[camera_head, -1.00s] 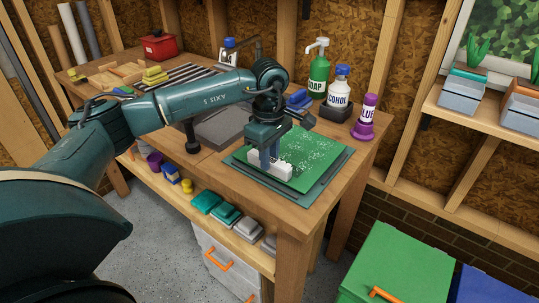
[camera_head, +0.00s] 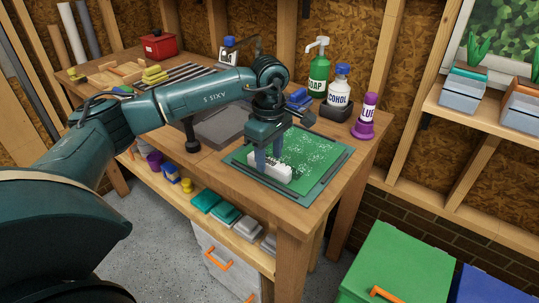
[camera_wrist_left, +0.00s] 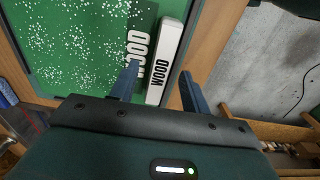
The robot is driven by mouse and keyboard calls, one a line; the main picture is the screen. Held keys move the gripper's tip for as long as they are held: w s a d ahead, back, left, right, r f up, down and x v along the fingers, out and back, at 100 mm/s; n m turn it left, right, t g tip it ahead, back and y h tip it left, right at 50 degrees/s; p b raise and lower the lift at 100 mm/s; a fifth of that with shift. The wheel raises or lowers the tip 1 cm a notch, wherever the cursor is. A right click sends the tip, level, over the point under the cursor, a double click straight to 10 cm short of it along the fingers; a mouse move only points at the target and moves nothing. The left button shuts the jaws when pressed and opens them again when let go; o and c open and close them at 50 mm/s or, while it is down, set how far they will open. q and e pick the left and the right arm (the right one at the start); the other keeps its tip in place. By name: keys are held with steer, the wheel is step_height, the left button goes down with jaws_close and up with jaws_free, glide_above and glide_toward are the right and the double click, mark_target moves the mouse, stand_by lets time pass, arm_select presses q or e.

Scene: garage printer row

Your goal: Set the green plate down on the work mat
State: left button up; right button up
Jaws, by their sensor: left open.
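The green plate (camera_head: 312,152), speckled with white, lies flat on the dark grey work mat (camera_head: 332,178) near the bench's front right corner. A white grip block marked WOOD (camera_head: 277,172) sits along the plate's near left edge. My left gripper (camera_head: 267,160) points down over this block, open, with a finger on either side. In the left wrist view the block (camera_wrist_left: 166,62) is between the spread fingers, and the plate (camera_wrist_left: 75,50) fills the upper left. The mat is mostly hidden under the plate. My right gripper is not in view.
A soap bottle (camera_head: 318,72), an alcohol bottle (camera_head: 339,86) and a purple glue bottle (camera_head: 364,116) stand behind the plate. A grey printer bed (camera_head: 222,126) lies to its left. Spools and folded cloths sit on the shelf below. A green bin (camera_head: 398,262) stands at right.

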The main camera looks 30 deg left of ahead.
arm_select(q)
step_height(320, 180, up, 13)
stand_by(0.3)
steer(key=shift+f, duration=0.15)
stand_by(0.3)
